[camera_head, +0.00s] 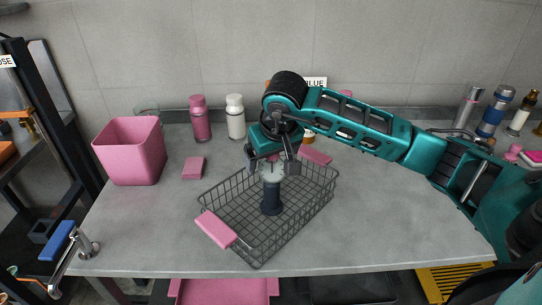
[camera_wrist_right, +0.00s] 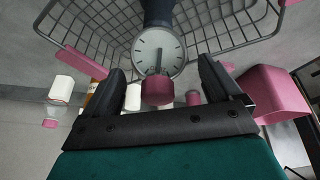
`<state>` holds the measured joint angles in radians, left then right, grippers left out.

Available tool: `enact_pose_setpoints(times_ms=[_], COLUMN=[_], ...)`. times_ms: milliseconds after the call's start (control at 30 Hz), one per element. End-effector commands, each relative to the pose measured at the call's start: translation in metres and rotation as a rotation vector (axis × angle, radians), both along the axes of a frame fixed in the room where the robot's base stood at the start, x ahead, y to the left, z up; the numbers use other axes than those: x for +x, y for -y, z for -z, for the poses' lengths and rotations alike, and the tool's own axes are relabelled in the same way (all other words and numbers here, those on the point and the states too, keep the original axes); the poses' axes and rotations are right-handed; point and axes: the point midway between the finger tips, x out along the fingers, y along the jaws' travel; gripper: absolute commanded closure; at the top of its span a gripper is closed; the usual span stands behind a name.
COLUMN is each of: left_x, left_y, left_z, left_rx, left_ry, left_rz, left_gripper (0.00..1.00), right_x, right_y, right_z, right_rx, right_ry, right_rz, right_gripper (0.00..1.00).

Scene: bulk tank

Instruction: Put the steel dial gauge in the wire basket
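The wire basket (camera_head: 310,205) is a dark mesh with pink handles and stands on the counter. The dial gauge (camera_head: 271,196), with a dark cylindrical body, stands upright inside it, near the middle; its base appears to rest on the basket floor. In the right wrist view its round white dial (camera_wrist_right: 158,50) faces the camera, with a pink knob (camera_wrist_right: 157,92) nearer. My right gripper (camera_head: 273,166) is at the gauge's upper end. Its fingers (camera_wrist_right: 161,68) are spread on both sides, with gaps showing between them and the gauge. My left gripper is out of view.
A pink bin (camera_head: 130,152) and a pink block (camera_head: 193,168) are left of the basket. Pink (camera_head: 200,118) and white bottles (camera_head: 235,117) stand behind. A blue-handled tap (camera_head: 72,242) is at front left. Several bottles line the back right. The right front counter is clear.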

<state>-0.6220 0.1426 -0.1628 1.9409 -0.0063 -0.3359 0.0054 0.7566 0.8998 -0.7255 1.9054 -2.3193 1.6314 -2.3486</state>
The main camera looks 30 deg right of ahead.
Motion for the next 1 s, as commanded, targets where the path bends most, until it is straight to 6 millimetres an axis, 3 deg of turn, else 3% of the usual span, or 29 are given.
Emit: enact_pose_setpoints(times_ms=[367, 800, 1000], left_x=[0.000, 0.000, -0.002], left_y=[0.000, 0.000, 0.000], left_z=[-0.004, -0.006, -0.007], left_rx=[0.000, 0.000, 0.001], left_ry=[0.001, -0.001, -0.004], left_rz=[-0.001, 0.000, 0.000], left_gripper=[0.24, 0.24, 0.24], right_x=[-0.001, -0.034, -0.043], right_y=[0.000, -0.010, -0.013], right_z=[-0.008, -0.089, -0.110], right_rx=[0.000, -0.001, 0.000], right_ry=[0.001, 0.005, 0.002], right_rz=[-0.001, -0.001, 0.000], right_gripper=[0.07, 0.07, 0.07])
